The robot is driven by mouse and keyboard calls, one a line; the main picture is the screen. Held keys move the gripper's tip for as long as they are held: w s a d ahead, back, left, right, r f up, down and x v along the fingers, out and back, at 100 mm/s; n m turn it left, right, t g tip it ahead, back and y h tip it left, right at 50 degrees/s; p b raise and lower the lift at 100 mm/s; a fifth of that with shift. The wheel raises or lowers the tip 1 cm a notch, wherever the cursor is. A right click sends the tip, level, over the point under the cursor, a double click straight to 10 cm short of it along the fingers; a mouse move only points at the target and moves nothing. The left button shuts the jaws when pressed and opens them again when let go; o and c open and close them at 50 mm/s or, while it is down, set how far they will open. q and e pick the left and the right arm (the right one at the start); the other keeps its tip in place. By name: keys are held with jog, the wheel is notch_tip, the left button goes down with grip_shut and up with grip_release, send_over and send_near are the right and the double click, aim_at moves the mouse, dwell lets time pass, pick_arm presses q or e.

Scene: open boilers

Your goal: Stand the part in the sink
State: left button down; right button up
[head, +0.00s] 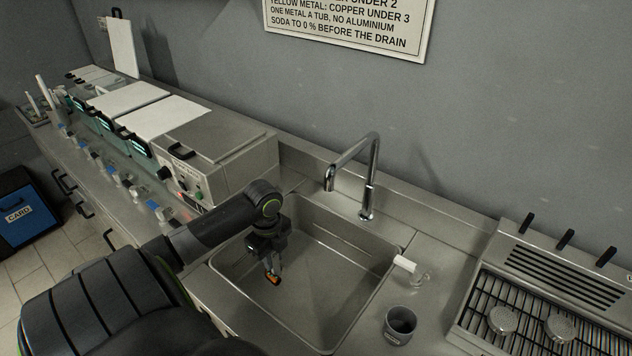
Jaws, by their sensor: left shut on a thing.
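The steel sink (335,285) is a square basin in the counter, under a tall curved tap (366,180). My left arm reaches in from the left, and my left gripper (273,276) points down inside the left part of the sink opening. It is shut on a small part (274,281) that shows as a dark and orange bit at the fingertips. The fingers hide most of the part, and I cannot tell whether it touches the sink floor. My right gripper is not in view.
A row of boilers with white lids lines the counter at left, the nearest a grey box (213,148). A metal cup (400,324) and a white-handled item (408,266) stand right of the sink. A slatted rack (520,310) is at far right. Most of the basin is clear.

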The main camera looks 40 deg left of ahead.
pick_arm(q)
jog(key=w+d+p, duration=0.3)
jog(key=w+d, duration=0.2)
jog(key=d, duration=0.4)
notch_tip(320, 180, down, 7)
jog(key=p, duration=0.2)
jog(key=shift+w+d, duration=0.2)
jog(key=shift+d, duration=0.15)
jog(key=shift+f, duration=0.6)
jog(key=c, duration=1.3)
grip_release()
jog(key=shift+o, duration=0.2)
